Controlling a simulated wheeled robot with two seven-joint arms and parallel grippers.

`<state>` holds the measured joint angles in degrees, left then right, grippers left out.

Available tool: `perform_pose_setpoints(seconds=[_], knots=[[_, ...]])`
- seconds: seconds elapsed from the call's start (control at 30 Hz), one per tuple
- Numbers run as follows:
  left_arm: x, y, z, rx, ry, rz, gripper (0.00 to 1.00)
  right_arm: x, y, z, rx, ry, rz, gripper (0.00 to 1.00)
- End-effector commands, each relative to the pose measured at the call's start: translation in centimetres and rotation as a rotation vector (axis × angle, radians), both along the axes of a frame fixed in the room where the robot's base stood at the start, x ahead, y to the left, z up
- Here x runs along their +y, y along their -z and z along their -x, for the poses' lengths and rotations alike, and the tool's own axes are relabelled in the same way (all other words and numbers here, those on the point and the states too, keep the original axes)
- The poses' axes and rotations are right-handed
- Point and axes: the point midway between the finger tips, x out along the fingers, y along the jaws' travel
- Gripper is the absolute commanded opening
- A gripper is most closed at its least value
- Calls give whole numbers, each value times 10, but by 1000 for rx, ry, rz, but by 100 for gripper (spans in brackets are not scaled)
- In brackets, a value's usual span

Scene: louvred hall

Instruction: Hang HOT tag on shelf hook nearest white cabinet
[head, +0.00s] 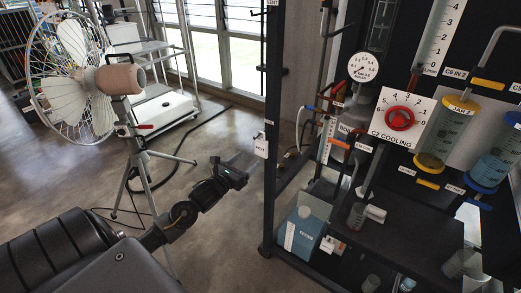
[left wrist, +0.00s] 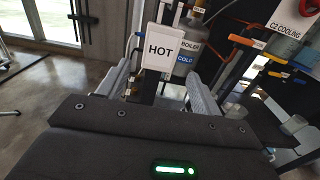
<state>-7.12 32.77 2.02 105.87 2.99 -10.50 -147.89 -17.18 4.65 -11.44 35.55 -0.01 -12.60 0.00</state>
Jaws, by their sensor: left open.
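The white HOT tag (left wrist: 163,48) faces the left wrist camera, upright, with black lettering. In the head view the small white tag (head: 261,147) shows against the dark shelf post, just beyond my left gripper (head: 248,162). In the left wrist view my left gripper (left wrist: 160,72) is open, with pale fingers on either side below the tag. I cannot tell whether the tag lies between the fingertips or a little beyond them. What holds the tag's top is unclear. My right gripper is not in view.
A fan (head: 85,75) on a tripod stands left. White equipment (head: 165,110) stands behind it.

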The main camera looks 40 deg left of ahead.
Motion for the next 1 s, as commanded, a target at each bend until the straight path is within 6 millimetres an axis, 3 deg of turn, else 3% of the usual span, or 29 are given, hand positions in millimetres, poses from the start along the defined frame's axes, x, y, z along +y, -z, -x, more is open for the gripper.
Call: perform_pose_setpoints(seconds=[0.6,1.0], knots=[[2,2,-79,-1,1,2,65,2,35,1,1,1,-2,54],[2,1,-91,2,0,2,65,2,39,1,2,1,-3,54]])
